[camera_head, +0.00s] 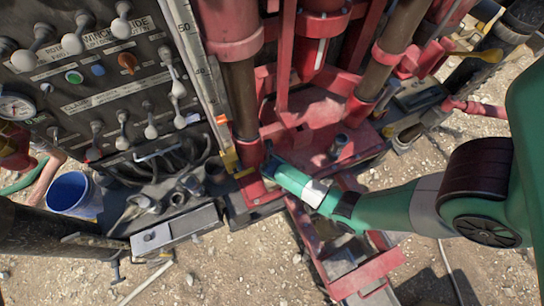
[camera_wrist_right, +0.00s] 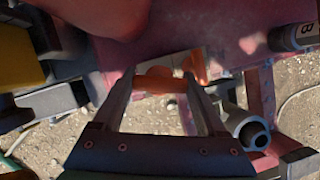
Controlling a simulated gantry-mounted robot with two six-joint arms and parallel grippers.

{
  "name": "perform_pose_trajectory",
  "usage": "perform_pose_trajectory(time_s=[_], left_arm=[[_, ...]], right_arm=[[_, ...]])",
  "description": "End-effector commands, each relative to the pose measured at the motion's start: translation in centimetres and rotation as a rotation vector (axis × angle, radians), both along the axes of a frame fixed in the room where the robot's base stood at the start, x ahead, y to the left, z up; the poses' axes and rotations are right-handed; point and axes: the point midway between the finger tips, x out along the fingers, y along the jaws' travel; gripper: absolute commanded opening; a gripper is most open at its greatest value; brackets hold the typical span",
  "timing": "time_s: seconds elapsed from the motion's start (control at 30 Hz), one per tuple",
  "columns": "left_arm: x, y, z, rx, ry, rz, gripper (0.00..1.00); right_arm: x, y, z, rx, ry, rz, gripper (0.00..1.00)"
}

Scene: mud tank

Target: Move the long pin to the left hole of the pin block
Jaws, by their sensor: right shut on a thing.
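My right gripper (camera_head: 268,168) reaches in from the right, low at the foot of the red rig column. In the right wrist view its two fingers (camera_wrist_right: 161,88) are closed on an orange, rounded thing (camera_wrist_right: 160,76). Most of that thing is hidden, so I cannot tell whether it is the long pin. A short grey cylinder (camera_head: 339,144) stands on the red base plate. A grey cylinder marked B (camera_wrist_right: 293,37) shows at the right wrist view's upper right. I cannot clearly make out the pin block or its left hole. My left gripper is not in view.
The control panel (camera_head: 95,85) with levers stands at the left. A blue bucket (camera_head: 74,194) is below it. A grey box (camera_head: 178,230) lies left of the red base. A red frame (camera_head: 350,270) lies under my right arm. Gravel ground is open at the bottom.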

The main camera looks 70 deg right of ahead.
Motion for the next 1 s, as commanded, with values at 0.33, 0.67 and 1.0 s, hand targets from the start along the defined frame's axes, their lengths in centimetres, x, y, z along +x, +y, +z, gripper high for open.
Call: perform_pose_trajectory(time_s=[0.33,0.67,1.0], left_arm=[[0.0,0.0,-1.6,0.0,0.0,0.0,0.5],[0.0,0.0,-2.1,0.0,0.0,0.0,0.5],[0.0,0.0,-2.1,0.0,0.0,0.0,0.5]], right_arm=[[0.0,0.0,-2.2,-0.001,-0.001,-0.001,0.11],[0.0,0.0,-3.1,-0.001,0.0,0.0,0.11],[0.0,0.0,-3.1,-0.001,0.0,0.0,0.11]])
